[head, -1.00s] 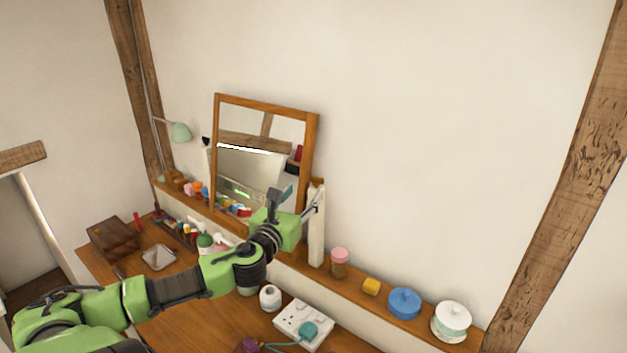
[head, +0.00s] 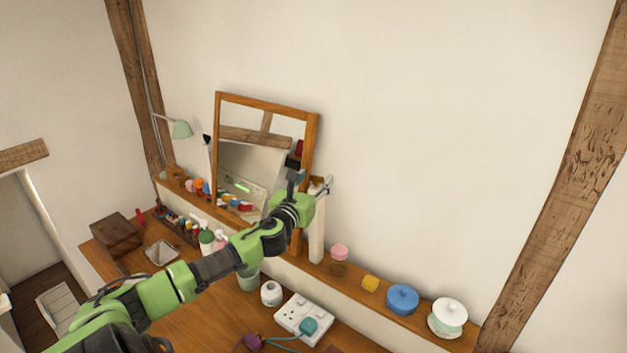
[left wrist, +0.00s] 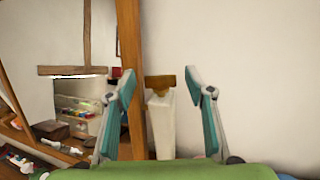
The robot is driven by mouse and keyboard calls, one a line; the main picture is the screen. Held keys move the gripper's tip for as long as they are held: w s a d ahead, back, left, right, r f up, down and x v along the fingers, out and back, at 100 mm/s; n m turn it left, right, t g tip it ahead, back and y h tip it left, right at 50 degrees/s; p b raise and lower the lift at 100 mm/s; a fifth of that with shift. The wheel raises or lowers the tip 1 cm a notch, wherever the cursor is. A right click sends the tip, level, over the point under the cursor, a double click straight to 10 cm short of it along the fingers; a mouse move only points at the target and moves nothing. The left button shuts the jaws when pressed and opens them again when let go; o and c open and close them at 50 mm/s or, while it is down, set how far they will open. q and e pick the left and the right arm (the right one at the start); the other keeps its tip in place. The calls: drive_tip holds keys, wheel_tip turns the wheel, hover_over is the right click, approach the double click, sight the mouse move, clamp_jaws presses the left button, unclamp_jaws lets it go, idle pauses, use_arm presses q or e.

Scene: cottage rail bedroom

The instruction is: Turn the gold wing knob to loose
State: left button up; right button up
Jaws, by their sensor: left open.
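The gold wing knob (left wrist: 160,83) sits at the top of a white post (left wrist: 161,125) beside the mirror frame in the left wrist view. It appears between and beyond the two fingertips of my left gripper (left wrist: 161,76), which is open with nothing between its fingers. In the head view my left gripper (head: 311,176) is raised at the right side of the tilting mirror (head: 315,130), by the top of the white post (head: 317,238). The gripper largely hides the knob there. I cannot tell whether either finger touches it. My right gripper is not in view.
A ledge (head: 350,292) below carries a pink-lidded jar (head: 339,252), a yellow block (head: 370,284), a blue pot (head: 402,299) and a white pot (head: 447,318). A socket block (head: 302,316) and bottles stand on the desk. The wall right of the post is clear.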

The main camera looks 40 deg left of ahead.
use_arm(q)
drive_tip(key=c, duration=1.1)
drive_tip(key=shift+c, duration=0.2)
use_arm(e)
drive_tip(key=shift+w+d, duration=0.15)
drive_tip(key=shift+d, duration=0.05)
